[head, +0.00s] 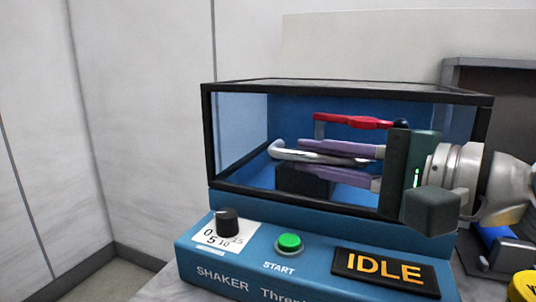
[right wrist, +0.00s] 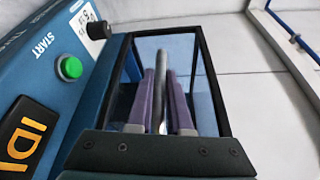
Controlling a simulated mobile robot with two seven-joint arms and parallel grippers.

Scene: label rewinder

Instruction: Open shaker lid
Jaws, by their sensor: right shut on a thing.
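The shaker (head: 205,262) is a blue machine with a clear, black-framed lid (head: 300,88) over its top, which looks closed. A silver bar handle (head: 285,153) runs across the lid's front. My right gripper (head: 312,160) comes in from the right, its two purple fingers above and below the bar, shut on it. In the right wrist view the bar (right wrist: 164,75) lies between the two fingers (right wrist: 163,105), in front of the lid's dark frame (right wrist: 211,85). The gripper hides the bar's right end and part of the lid. My left gripper is not in view.
The shaker's front panel has a black knob (head: 227,221), a green START button (head: 289,243) and an IDLE display (head: 385,270). A red lever (head: 350,121) shows behind the clear front. Pale walls stand at the left; a grey-framed dark unit (head: 500,85) stands at the right.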

